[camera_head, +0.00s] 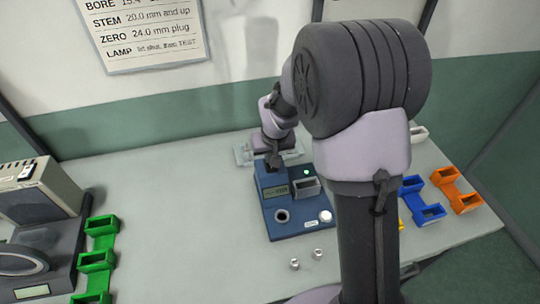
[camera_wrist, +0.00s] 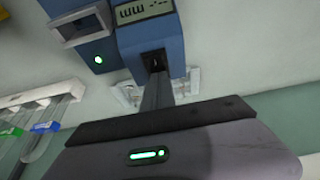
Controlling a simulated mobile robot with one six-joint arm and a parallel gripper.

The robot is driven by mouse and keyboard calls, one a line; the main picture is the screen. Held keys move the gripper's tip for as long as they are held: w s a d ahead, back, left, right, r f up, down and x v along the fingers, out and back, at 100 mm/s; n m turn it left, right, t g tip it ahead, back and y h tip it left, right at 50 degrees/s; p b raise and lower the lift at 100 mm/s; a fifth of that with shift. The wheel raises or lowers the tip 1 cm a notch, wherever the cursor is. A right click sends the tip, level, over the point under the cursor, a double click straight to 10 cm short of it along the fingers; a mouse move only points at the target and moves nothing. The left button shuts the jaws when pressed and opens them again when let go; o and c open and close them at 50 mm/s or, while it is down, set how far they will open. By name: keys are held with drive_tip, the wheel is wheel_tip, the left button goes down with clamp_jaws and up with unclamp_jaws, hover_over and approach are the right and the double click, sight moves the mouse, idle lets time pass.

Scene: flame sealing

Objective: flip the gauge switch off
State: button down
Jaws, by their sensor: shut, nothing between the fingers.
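The gauge (camera_head: 270,178) is a blue housing with a small display, on a blue base on the table. In the wrist view the gauge (camera_wrist: 176,48) shows its display (camera_wrist: 145,10) and a dark recess (camera_wrist: 153,58), apparently the switch's place. The switch lever itself is hidden or too small to make out. A lit green lamp (camera_head: 306,172) is beside the gauge and also shows in the wrist view (camera_wrist: 98,60). My gripper (camera_head: 276,163) is shut and empty. In the wrist view its fingertips (camera_wrist: 155,76) are at the recess; I cannot tell whether they touch.
The blue base also carries a grey rectangular socket (camera_head: 307,187), a round hole (camera_head: 282,215) and a white knob (camera_head: 326,216). Two small metal parts (camera_head: 295,264) lie in front. Green holders (camera_head: 97,261) stand left, blue (camera_head: 424,211) and orange ones (camera_head: 463,201) right. A wall is behind.

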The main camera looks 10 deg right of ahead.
sight(271, 168)
drive_tip(key=shift+s+f, duration=0.2)
drive_tip(key=shift+f, duration=0.2)
drive_tip(key=shift+s+f, duration=0.1)
drive_tip(key=shift+s, duration=0.1)
drive_tip(key=shift+s+b, duration=0.3)
drive_tip(key=shift+s, duration=0.25)
wheel_tip(271, 168, up, 4)
drive_tip(key=p, duration=0.3)
drive_tip(key=shift+w, duration=0.1)
drive_tip(key=p+v, duration=0.2)
drive_tip(key=v, duration=0.8)
drive_tip(key=shift+r, duration=0.3)
